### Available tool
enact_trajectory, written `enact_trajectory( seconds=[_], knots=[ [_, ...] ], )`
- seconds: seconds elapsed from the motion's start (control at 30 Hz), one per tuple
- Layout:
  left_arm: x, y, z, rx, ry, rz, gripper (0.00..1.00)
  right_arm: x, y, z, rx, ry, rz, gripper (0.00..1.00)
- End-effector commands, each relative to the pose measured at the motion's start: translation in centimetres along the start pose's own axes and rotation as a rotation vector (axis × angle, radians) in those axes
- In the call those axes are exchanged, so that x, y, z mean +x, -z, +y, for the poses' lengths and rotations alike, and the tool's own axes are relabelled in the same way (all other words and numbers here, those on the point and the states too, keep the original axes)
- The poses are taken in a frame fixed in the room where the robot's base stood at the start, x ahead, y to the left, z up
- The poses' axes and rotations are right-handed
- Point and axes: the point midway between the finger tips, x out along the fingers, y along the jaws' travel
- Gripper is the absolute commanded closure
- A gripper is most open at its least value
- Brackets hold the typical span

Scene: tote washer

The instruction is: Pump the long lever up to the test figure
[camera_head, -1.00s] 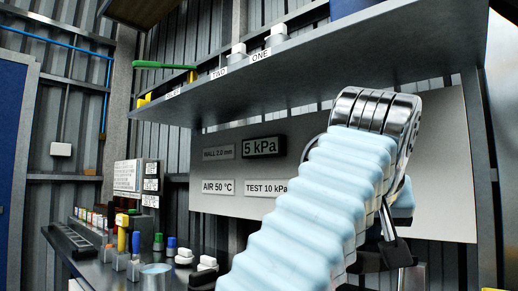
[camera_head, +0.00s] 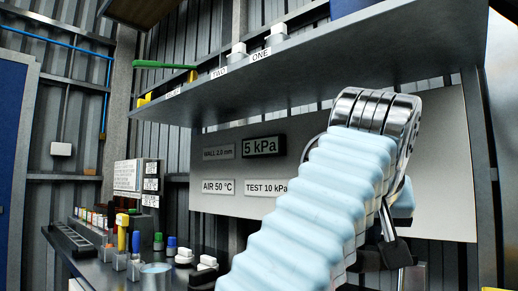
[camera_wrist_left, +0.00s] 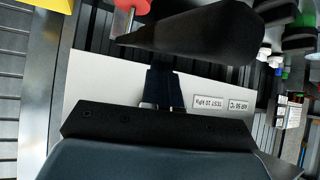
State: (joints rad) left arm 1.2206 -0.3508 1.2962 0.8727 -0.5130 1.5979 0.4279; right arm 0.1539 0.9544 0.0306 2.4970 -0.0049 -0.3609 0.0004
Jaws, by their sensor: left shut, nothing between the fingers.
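My left arm's pale blue ribbed sleeve and chrome joint fill the right of the head view. The dark left gripper (camera_head: 392,252) is partly hidden behind them. In the left wrist view, its fingers (camera_wrist_left: 163,104) are shut and empty in front of a pale panel. A dark rounded shape (camera_wrist_left: 205,30) and a red piece (camera_wrist_left: 130,8) lie beyond; I cannot tell whether either belongs to the long lever. The lever is not clearly identifiable. The readout (camera_head: 263,146) shows 5 kPa. My right gripper is not in view.
A grey shelf (camera_head: 330,66) overhangs the panel and carries a green bar (camera_head: 160,65) and small labelled blocks. Below left, a bench holds a rack (camera_head: 70,240), a yellow-handled item (camera_head: 122,232), several coloured bottles and a metal cup (camera_head: 156,276).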

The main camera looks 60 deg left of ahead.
Motion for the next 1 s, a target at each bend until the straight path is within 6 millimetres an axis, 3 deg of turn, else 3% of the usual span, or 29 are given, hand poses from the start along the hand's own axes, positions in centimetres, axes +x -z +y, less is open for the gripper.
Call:
enact_trajectory(
  seconds=[1.0],
  knots=[
    [4.1, -5.1, 0.0, 0.000, 0.000, -0.002, 1.00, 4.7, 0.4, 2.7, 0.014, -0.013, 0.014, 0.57]
  ],
)
